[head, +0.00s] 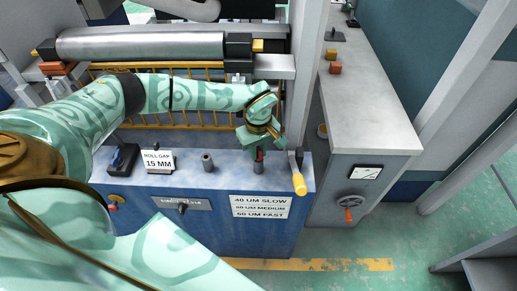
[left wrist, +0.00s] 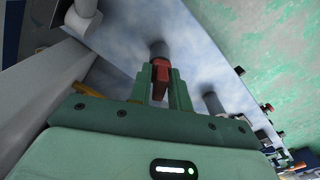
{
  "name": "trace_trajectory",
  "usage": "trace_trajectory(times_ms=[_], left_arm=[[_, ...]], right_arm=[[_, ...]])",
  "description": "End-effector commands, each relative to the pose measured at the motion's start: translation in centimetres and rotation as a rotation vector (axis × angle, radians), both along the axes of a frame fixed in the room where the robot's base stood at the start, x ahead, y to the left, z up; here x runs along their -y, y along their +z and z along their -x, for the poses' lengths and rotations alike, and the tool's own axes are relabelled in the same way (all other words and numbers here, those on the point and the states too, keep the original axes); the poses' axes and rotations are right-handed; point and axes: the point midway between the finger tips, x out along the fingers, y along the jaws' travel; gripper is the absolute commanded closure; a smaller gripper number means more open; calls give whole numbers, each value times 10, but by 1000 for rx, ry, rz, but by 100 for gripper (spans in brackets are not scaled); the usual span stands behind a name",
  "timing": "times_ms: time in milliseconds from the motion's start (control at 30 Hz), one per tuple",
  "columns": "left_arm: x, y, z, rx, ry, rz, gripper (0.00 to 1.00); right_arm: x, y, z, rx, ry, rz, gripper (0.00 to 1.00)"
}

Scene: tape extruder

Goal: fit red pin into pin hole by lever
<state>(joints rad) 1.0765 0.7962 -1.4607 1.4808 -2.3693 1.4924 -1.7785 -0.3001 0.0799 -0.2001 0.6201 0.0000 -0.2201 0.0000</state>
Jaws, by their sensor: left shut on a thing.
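My left gripper (head: 258,146) points down over the right end of the blue control box and is shut on the red pin (head: 259,155). In the left wrist view the red pin (left wrist: 161,70) sits between the two green fingers (left wrist: 161,82). Its far end meets the top of a grey round socket (left wrist: 158,49), which also shows below the pin in the head view (head: 258,167). I cannot tell how deep the pin sits in it. The lever (head: 298,181), with a yellow handle, stands just right of this socket. My right gripper is not in view.
A second grey socket (head: 207,161) stands to the left on the blue box (head: 215,225). A steel roller (head: 140,46) lies behind. A grey cabinet (head: 365,110) stands to the right.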

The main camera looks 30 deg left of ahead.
Motion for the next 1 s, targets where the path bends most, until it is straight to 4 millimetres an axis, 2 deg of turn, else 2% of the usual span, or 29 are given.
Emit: trace_trajectory(times_ms=[33,67,133,167,433,567,667,1000], left_arm=[[0,-2,0,0,0,0,100],[0,-2,0,0,0,0,78],[0,-1,0,0,0,0,59],[0,-1,0,0,0,0,56],[0,0,0,1,0,0,56],[0,12,-1,3,-1,1,56],[-1,33,-1,6,-1,0,56],[0,124,-1,5,-1,1,56]], right_arm=[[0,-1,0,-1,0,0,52],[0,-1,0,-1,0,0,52],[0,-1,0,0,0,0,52],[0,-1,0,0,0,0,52],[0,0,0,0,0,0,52],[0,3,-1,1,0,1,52],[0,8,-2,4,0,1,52],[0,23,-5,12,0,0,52]])
